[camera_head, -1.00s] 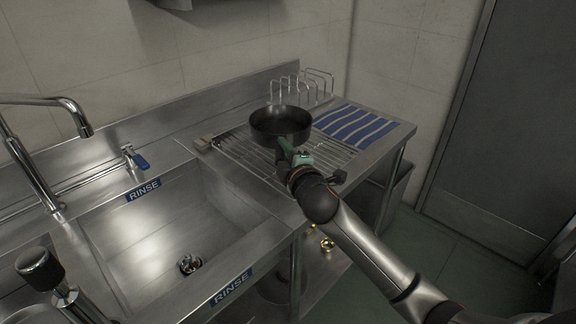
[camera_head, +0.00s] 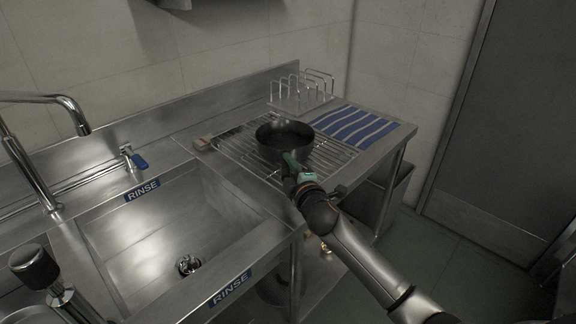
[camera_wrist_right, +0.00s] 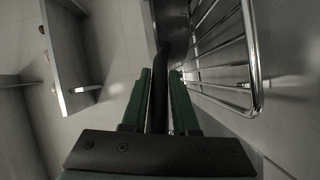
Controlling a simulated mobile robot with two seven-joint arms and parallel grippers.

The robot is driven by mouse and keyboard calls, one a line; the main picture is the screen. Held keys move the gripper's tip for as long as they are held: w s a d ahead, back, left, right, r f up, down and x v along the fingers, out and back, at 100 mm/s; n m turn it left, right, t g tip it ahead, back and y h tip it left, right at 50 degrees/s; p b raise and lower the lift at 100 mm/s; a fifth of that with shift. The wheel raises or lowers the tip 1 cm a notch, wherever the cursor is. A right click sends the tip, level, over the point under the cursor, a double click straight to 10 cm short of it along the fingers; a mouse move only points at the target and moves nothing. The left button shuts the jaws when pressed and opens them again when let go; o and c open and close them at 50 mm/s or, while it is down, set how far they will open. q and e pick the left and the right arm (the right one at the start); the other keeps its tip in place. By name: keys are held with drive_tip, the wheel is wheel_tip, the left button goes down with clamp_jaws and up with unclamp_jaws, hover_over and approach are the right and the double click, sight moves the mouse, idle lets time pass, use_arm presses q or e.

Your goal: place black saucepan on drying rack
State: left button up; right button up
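The black saucepan (camera_head: 284,136) is upright at the drying rack (camera_head: 330,160), a flat wire grid on the steel counter. Its base is over the grid; I cannot tell whether it touches the wires. My right gripper (camera_head: 291,163) is at the near side of the pan, shut on its handle. In the right wrist view the green fingers (camera_wrist_right: 160,95) stand on both sides of the dark handle (camera_wrist_right: 158,70), and the rack's wire edge (camera_wrist_right: 250,50) runs to the right. The pan's bowl is hardly visible there. My left gripper is not in view.
A wire plate holder (camera_head: 303,92) stands behind the pan. A blue-striped mat (camera_head: 356,128) lies to the right. A small block (camera_head: 203,143) sits by the rack's left end. The sink (camera_head: 165,240) and tap (camera_head: 45,98) are left. A door (camera_head: 515,150) is right.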

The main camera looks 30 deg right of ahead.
drive_tip(key=o, duration=0.4)
drive_tip(key=shift+s+r, duration=0.1)
drive_tip(key=shift+r, duration=0.1)
drive_tip(key=s, duration=0.4)
drive_tip(key=s+a, duration=0.1)
drive_tip(key=s, duration=0.2)
drive_tip(key=s+r, duration=0.1)
drive_tip(key=s, duration=0.3)
drive_tip(key=shift+s+a, duration=0.15)
drive_tip(key=shift+s, duration=0.2)
drive_tip(key=s+a+f+m+g+y, duration=0.1)
drive_tip(key=s+a+f+m+g, duration=0.1)
drive_tip(key=s+f+m+g, duration=0.5)
drive_tip(key=s+a+f+m+g, duration=0.15)
drive_tip(key=s+f, duration=0.25)
drive_tip(key=s, duration=0.7)
drive_tip(key=s+a+f+m+g+y, duration=0.1)
drive_tip(key=s+a+f+m+g, duration=0.35)
drive_tip(key=s, duration=0.45)
drive_tip(key=shift+w+a+f+n+t+y+p, duration=0.15)
drive_tip(key=shift+w+a+f+t+y+p, duration=0.2)
drive_tip(key=shift+w+a+f+t+p, duration=0.85)
drive_tip(key=shift+w+d+f+n+t+y+b, duration=0.1)
drive_tip(key=shift+d+f+n+t+y, duration=0.3)
drive_tip(key=shift+f, duration=1.65)
drive_tip(key=shift+w+a+f+m+t+y+p, duration=0.1)
drive_tip(key=shift+w+a+f+t+y+p, duration=0.25)
drive_tip(key=shift+w+a+f+t+p, duration=0.9)
